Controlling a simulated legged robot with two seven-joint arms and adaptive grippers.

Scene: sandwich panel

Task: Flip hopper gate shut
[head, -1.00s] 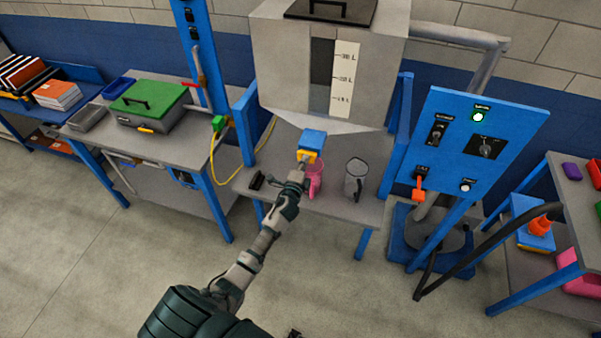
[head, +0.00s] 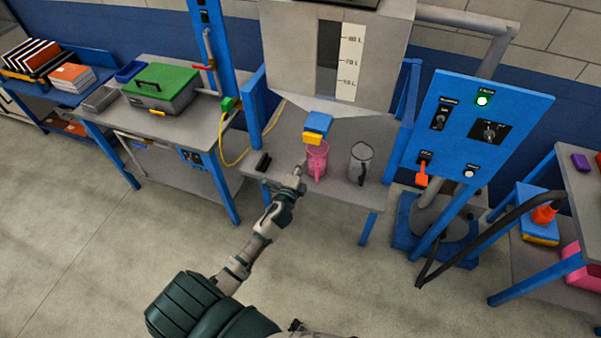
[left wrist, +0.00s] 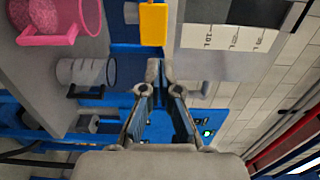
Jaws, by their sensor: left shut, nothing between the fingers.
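The grey hopper (head: 288,55) stands at the back of its bench, with a dark level window and white scale. Below its spout sits a blue gate block (head: 319,122) with a yellow tab (head: 312,138). The yellow tab also shows in the left wrist view (left wrist: 153,22). My left gripper (head: 299,169) is shut and empty, below and slightly left of the tab, apart from it in the head view. Its fingertips (left wrist: 159,72) are together in the left wrist view. Whether the gate is open is hard to tell. My right gripper is out of view.
A pink jug (head: 317,163) stands below the gate, close to my left gripper. A grey jug (head: 359,164) stands to its right, and a small black object (head: 263,161) to its left. A blue control panel (head: 478,130) with a lit green button stands right.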

